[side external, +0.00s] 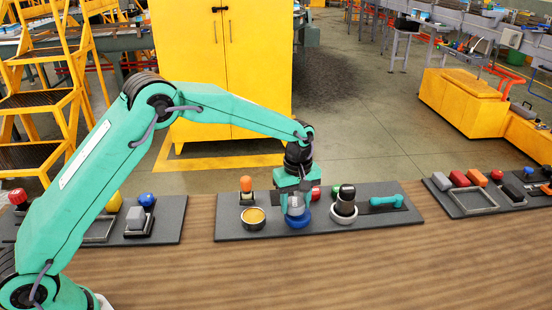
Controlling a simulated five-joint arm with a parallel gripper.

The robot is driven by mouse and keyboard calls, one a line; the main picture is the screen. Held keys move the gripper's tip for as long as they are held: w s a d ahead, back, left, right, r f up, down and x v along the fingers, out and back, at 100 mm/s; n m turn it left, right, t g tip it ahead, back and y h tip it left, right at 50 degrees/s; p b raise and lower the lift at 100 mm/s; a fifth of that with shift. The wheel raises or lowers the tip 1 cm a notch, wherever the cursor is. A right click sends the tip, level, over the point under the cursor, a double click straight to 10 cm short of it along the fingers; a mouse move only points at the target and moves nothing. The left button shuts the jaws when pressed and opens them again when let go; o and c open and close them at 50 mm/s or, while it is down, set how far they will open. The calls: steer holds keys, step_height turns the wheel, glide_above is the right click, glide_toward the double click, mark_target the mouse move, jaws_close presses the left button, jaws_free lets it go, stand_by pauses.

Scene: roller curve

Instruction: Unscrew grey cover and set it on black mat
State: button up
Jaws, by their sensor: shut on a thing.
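My gripper (297,208) points straight down over the middle board, shut on a grey cover (296,206) between its fingers. The cover is small and partly hidden by the fingers. It sits at or just above a round blue base (298,222); I cannot tell whether the two still touch. The dark mat (400,221) under these things looks dark grey to black. A smaller black pad (376,207) lies at its right end, under a teal tool; I cannot tell which of these is the black mat.
A round tin with a yellow top (253,217) and an orange knob (246,183) stand left of my gripper. A black cylinder in a white ring (344,203) stands close on the right. More boards with parts lie at both sides. Bare wooden table (330,270) is in front.

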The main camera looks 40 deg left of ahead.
mark_target(296, 203)
steer(key=shift+w+r, duration=0.1)
steer(key=shift+r, duration=1.25)
steer(key=shift+r, duration=1.4)
steer(key=shift+s+d+r+n, duration=0.35)
steer(key=shift+s+r+n, duration=0.05)
steer(key=shift+r, duration=0.2)
steer(key=shift+s+d+r+n, duration=0.35)
steer(key=shift+r+n, duration=0.05)
steer(key=shift+r, duration=0.15)
steer(key=w+a+f, duration=0.2)
steer(key=a, duration=0.1)
steer(key=w+a+f, duration=0.2)
steer(key=a, duration=0.1)
steer(key=w+a+f, duration=0.2)
steer(key=a+f, duration=0.1)
steer(key=shift+w+a, duration=0.3)
steer(key=shift+w, duration=0.05)
steer(key=shift+f, duration=2.05)
steer(key=o, duration=1.3)
steer(key=shift+f, duration=0.1)
